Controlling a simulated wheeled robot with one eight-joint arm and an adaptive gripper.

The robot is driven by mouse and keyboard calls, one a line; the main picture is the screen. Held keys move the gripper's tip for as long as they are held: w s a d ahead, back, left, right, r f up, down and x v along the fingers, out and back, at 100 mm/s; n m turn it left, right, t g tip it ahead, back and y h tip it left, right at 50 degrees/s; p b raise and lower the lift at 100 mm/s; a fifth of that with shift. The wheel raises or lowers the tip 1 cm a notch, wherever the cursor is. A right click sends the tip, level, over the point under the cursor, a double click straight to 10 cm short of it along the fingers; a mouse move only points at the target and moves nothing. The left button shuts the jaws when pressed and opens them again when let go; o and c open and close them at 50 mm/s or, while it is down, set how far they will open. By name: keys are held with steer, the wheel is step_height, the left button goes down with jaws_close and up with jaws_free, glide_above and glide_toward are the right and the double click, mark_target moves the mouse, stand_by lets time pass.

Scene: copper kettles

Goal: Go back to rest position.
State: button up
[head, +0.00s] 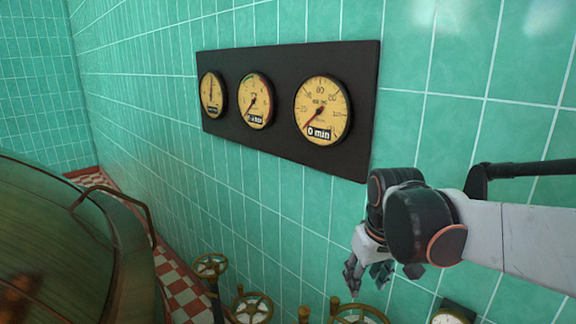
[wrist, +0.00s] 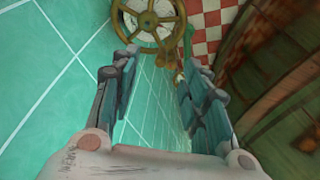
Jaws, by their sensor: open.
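My gripper (head: 366,276) hangs at the lower right of the head view, pointing down, in front of the green tiled wall. In the wrist view my gripper (wrist: 160,82) has its two fingers spread apart with nothing between them. A brass handwheel (wrist: 150,18) shows beyond the fingertips in the wrist view, apart from them as far as I can tell. In the head view a brass handwheel (head: 357,313) lies just below my gripper, partly cut off by the frame edge.
A black panel (head: 285,75) with three yellow gauges is on the wall. More handwheels (head: 252,307) (head: 210,265) stand lower left. A large copper kettle (head: 65,240) fills the left. A small gauge (head: 447,317) is at the bottom right. The checkered floor (head: 178,285) shows between kettle and wall.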

steer(key=s+d+f+m+t, duration=0.1)
steer(key=s+d+m+t, duration=0.2)
steer(key=s, duration=1.2)
steer(key=shift+d+t, duration=0.25)
steer(key=shift+t, duration=0.35)
steer(key=shift+f, duration=0.1)
